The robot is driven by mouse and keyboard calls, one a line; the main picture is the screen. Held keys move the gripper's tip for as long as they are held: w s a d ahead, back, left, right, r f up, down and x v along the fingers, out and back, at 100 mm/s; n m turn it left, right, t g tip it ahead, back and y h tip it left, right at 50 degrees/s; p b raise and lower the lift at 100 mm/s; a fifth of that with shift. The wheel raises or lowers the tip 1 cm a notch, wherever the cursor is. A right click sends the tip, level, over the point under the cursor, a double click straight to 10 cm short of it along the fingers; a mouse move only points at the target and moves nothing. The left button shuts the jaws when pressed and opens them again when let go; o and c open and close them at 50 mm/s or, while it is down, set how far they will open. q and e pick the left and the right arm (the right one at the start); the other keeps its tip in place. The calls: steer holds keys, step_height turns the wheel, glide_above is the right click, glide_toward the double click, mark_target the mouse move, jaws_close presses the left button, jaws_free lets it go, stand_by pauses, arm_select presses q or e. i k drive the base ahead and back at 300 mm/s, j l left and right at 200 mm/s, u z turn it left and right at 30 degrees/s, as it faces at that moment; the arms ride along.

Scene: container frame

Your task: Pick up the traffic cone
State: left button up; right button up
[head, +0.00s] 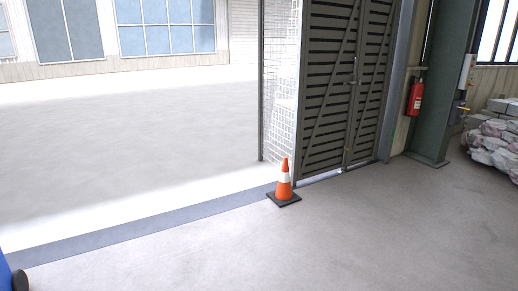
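The traffic cone (284,183) is orange with a white band and a dark square base. It stands upright on the floor near the middle of the head view, beside the grey threshold strip and just in front of the slatted gate. Nothing touches it from above and no part of it is hidden. Neither of my grippers shows in the head view.
A dark slatted gate (343,90) and a white mesh panel (281,75) stand behind the cone. A red fire extinguisher (415,97), a green column (442,85) and piled sacks (495,140) are at right. A blue object (6,275) shows at lower left. The near floor (300,245) is clear.

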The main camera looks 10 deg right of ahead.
mark_target(283, 196)
steer(key=i+l+z, duration=0.3)
steer(key=i, duration=0.85)
steer(key=i+l+z, duration=0.1)
steer(key=i+z, duration=0.25)
steer(key=i, duration=0.85)
